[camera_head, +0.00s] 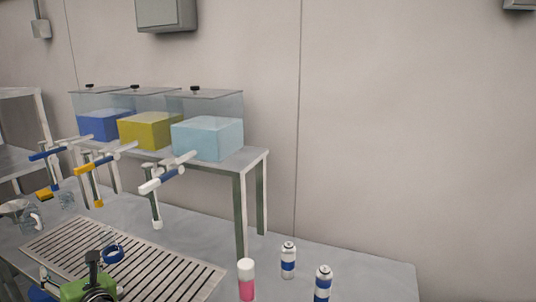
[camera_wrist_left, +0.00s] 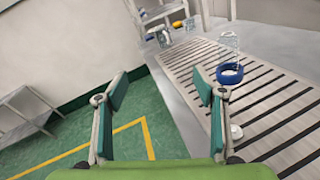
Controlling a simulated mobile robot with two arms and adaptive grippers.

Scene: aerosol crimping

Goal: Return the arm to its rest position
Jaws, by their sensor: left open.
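My left gripper (camera_head: 93,268) is low at the left in the head view, in front of the slatted grate; its green body and dark parts show there. In the left wrist view its two green-padded fingers (camera_wrist_left: 161,90) stand wide apart with nothing between them. A blue ring (camera_head: 113,253) lies on the grate beyond the gripper. The ring also shows in the left wrist view (camera_wrist_left: 230,74), right of the fingers, with a clear object (camera_wrist_left: 229,45) rising from it. My right gripper is in neither view.
The slatted grate (camera_head: 150,268) is set in the grey table (camera_head: 345,272). A raised shelf (camera_head: 245,160) holds blue, yellow and light-blue tanks with taps. A pink can (camera_head: 246,282) and two blue-white cans (camera_head: 288,260) (camera_head: 322,285) stand at right. Green floor (camera_wrist_left: 70,135) lies left of the table.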

